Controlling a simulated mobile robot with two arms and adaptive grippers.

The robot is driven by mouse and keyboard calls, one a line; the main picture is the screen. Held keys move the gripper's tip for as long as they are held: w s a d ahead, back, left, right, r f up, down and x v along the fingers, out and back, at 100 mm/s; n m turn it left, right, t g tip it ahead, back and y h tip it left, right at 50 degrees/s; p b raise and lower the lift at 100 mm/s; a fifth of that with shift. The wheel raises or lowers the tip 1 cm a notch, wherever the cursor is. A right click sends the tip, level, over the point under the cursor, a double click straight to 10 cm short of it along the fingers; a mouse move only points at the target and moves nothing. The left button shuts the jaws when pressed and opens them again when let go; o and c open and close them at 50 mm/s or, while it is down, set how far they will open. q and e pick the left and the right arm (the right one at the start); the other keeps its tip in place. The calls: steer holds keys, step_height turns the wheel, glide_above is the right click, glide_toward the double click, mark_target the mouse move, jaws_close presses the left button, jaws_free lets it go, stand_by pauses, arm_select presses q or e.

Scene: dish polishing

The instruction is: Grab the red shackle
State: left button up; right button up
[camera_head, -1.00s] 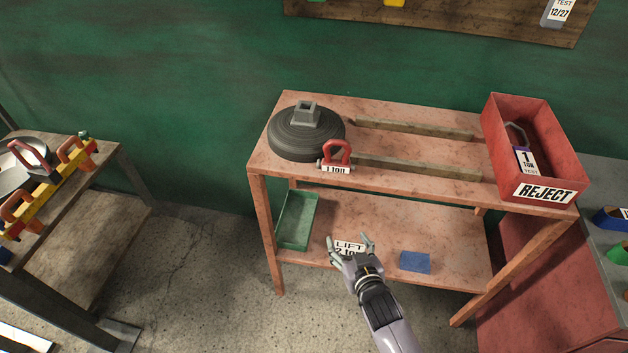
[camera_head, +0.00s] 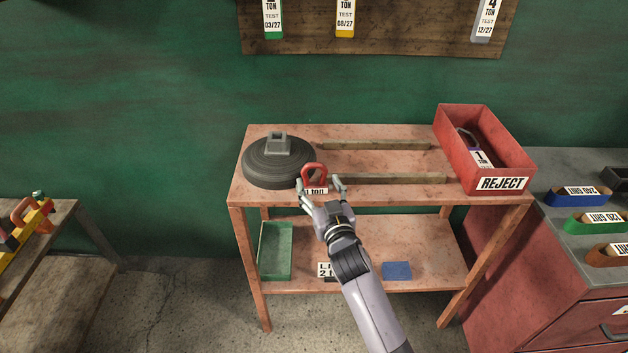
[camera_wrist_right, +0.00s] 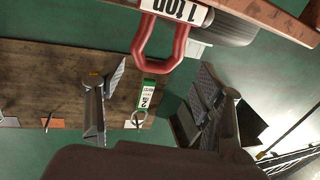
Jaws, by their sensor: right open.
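The red shackle (camera_head: 314,174) stands on the top shelf's front edge, beside the dark round weight, with a white "1 ton" label at its base. In the right wrist view the red shackle (camera_wrist_right: 160,50) shows at the top, just beyond the fingertips. My right gripper (camera_head: 322,186) is open and empty at the shelf's front edge, with its fingers spread on either side of the shackle's label. The fingers (camera_wrist_right: 160,82) also show apart in the right wrist view. I cannot tell whether they touch the shackle. My left gripper is not in view.
The dark weight (camera_head: 270,166) stands close left of the shackle. Wooden strips (camera_head: 385,179) lie to the right. A red REJECT box (camera_head: 503,183) stands at the right end. A green tray (camera_head: 262,252) and blue block (camera_head: 397,270) lie on the lower shelf.

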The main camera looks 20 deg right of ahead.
mark_target(315, 185)
steer(key=shift+w+d+f+p, duration=0.15)
steer(key=shift+w+p, duration=0.1)
steer(key=shift+w, duration=1.3)
steer(key=shift+w+d+f+p, duration=0.1)
steer(key=shift+w+d+p, duration=0.1)
steer(key=shift+w, duration=1.35)
steer(key=shift+s+r, duration=0.1)
steer(key=shift+c, duration=0.4)
steer(key=c, duration=1.4)
